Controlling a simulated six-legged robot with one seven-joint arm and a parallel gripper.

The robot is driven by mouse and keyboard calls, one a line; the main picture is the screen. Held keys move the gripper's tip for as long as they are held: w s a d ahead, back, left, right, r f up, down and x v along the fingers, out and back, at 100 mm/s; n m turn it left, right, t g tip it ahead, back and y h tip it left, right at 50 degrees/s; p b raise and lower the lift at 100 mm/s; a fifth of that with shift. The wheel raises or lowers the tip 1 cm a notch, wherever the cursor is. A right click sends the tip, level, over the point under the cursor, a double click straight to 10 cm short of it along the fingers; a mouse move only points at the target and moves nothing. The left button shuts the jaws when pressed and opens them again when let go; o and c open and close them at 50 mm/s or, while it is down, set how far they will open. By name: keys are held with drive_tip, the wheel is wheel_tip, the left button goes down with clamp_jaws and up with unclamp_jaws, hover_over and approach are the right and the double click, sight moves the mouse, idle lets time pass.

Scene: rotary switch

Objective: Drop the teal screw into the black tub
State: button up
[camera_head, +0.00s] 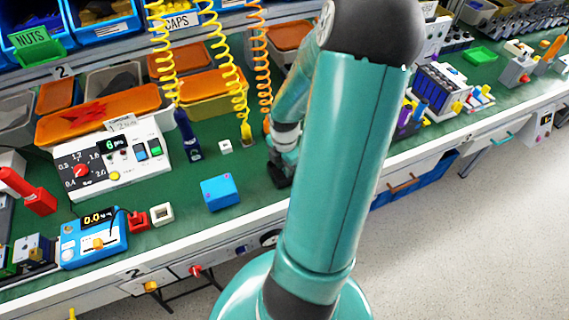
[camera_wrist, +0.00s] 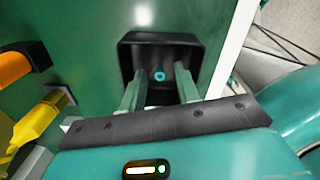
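The black tub (camera_wrist: 160,38) stands on the green bench top in the wrist view, below my gripper (camera_wrist: 159,72). The teal screw (camera_wrist: 159,75) shows as a small teal ring inside the tub, between my two fingers. The fingers are spread apart, with visible gaps to the screw, and their tips reach over or into the tub. In the head view, my gripper (camera_head: 284,145) is at the bench beside my upper arm, which hides part of that area. The screw cannot be made out there.
A blue box (camera_head: 220,193) and a white instrument panel (camera_head: 112,160) stand to the left on the bench. Coiled hoses hang behind, one ending in a yellow tool (camera_head: 246,134). A yellow tool (camera_wrist: 40,118) and an orange one (camera_wrist: 14,68) lie left of the tub.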

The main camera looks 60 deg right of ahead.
wheel_tip(320, 180, up, 12)
drive_tip(key=shift+r, duration=0.15)
idle(0.4)
drive_tip(key=shift+c, duration=0.2)
idle(1.9)
